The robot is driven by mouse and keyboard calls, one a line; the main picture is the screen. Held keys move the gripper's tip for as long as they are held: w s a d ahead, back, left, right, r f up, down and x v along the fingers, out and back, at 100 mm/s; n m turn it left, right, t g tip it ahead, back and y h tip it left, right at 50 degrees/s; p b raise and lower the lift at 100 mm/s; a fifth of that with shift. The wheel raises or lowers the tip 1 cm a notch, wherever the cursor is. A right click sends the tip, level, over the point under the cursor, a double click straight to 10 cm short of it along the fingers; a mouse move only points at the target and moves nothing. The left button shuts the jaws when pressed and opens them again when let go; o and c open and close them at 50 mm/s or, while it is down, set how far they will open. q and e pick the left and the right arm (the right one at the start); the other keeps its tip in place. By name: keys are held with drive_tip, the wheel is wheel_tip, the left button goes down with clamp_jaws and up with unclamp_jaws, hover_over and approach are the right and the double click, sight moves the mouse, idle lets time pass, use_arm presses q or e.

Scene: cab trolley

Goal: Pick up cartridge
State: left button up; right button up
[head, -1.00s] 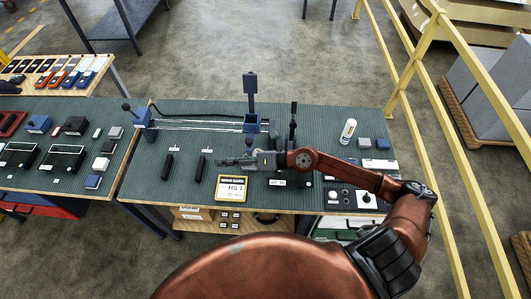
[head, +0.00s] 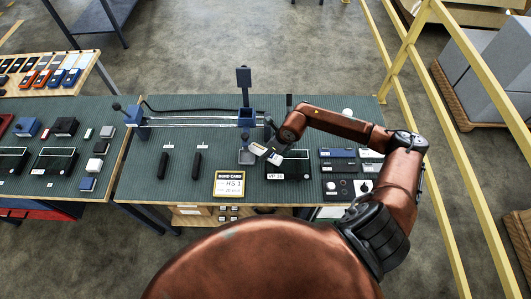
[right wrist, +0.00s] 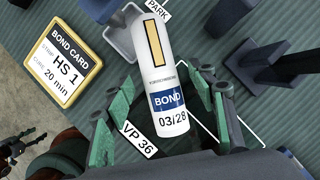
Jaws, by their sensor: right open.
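A white cartridge (right wrist: 160,75) with a yellow stripe and a blue BOND label dated 03/28 fills the middle of the right wrist view. In the head view it shows small and white (head: 258,149). My right gripper (right wrist: 168,105) is open, with green fingers on both sides of the cartridge. Gaps show beside it; I cannot tell whether any finger touches it. The cartridge's far end lies by a grey-blue cup (head: 246,157) under the blue mast.
A yellow-framed bond card (head: 229,184) and a VP 36 label (head: 275,176) lie in front. Two black handles (head: 196,165) are to the left. A blue post (head: 244,80) stands behind the gripper. Another white object (head: 347,112) shows partly behind my right arm. A yellow rail (head: 402,60) borders the right.

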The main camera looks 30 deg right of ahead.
drive_tip(key=shift+w+a+f, duration=0.1)
drive_tip(key=shift+w+f, duration=0.15)
drive_tip(key=shift+f, duration=0.35)
drive_tip(key=shift+c, duration=0.6)
clamp_jaws()
